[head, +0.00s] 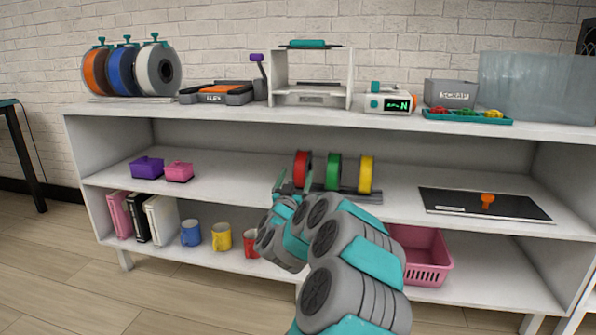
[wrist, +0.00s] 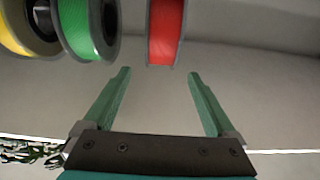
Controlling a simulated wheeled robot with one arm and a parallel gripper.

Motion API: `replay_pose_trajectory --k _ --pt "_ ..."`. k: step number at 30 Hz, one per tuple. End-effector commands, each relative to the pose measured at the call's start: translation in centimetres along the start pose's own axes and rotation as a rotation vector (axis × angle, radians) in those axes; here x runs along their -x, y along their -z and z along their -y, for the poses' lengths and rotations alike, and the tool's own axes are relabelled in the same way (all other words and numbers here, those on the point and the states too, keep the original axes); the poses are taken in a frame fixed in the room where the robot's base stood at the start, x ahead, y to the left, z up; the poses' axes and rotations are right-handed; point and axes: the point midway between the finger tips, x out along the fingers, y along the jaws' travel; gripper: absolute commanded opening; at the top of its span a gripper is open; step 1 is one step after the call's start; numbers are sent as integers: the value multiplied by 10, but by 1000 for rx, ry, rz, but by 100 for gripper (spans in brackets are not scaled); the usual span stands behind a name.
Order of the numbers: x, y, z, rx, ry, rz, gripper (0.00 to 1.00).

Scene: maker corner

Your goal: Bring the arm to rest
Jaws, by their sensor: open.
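My gripper (head: 293,182) is in front of the middle shelf, near the row of small spools. In the wrist view my gripper (wrist: 160,90) shows its two green fingers wide apart with nothing between them. The red spool (wrist: 165,30) is ahead of the fingers, apart from them. It also shows in the head view (head: 303,168), just beyond my gripper. The green spool (head: 334,171) and the yellow spool (head: 365,174) stand to its right on a dark rack (head: 350,194). My arm crosses the lower middle of the head view and hides part of the lower shelf.
The shelf unit (head: 480,125) holds a printer frame (head: 310,99) and several devices on top. Purple (head: 147,168) and pink (head: 179,172) boxes sit left on the middle shelf; a dark plate (head: 460,205) lies right. Below are mugs (head: 221,237) and a pink basket (head: 430,255).

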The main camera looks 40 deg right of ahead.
Motion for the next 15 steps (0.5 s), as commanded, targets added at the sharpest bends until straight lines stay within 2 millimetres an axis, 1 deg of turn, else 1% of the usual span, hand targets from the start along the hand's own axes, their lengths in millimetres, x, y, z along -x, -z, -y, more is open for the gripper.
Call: replay_pose_trajectory --k 4,11,14,15 --pt "6 0 0 0 2 1 91" --pt "8 2 2 -2 6 2 91" --pt "11 11 19 -21 55 25 91" --pt "15 17 32 -36 94 46 91"
